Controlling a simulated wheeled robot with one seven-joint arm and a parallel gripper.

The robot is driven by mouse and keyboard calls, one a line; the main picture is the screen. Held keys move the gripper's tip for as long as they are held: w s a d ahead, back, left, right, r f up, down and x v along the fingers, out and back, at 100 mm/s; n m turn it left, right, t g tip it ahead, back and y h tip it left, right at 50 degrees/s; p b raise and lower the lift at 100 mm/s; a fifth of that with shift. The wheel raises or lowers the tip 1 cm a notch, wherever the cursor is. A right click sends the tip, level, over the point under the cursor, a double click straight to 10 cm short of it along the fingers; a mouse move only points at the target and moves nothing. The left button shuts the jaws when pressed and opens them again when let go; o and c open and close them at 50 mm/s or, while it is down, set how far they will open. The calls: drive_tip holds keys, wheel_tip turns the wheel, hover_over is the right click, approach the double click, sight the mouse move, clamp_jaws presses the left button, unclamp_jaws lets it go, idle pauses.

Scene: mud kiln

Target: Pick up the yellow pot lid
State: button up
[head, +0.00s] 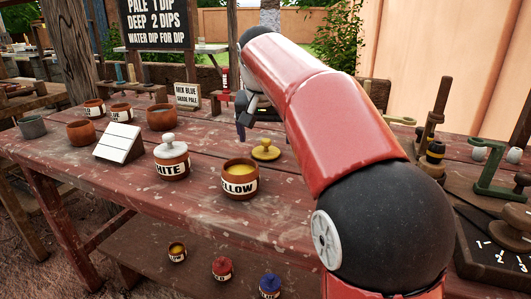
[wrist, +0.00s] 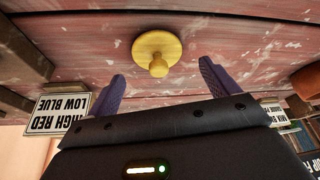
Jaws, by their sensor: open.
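The yellow pot lid (head: 265,150) lies flat on the red wooden table, knob up, just behind and right of the pot labelled yellow (head: 239,179). That pot is uncovered and shows yellow contents. In the wrist view the lid (wrist: 157,52) sits beyond and roughly between the two purple fingers. My gripper (head: 241,130) is above the table, left of the lid in the head view and partly hidden by my red arm. In the wrist view my gripper (wrist: 162,80) has its fingers wide apart with nothing between them.
A white-labelled pot (head: 172,160) with a pale lid stands left of the yellow pot. A white slanted block (head: 117,142) and brown bowls (head: 162,117) are farther left. A small sign (head: 187,95) stands behind. Wooden posts and tools (head: 433,135) stand at right. Bare table surrounds the lid.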

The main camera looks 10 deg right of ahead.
sight(266, 140)
drive_tip(key=shift+x, duration=1.5)
drive_tip(key=shift+s, duration=0.15)
drive_tip(key=c, duration=1.1)
drive_tip(key=shift+r, duration=0.15)
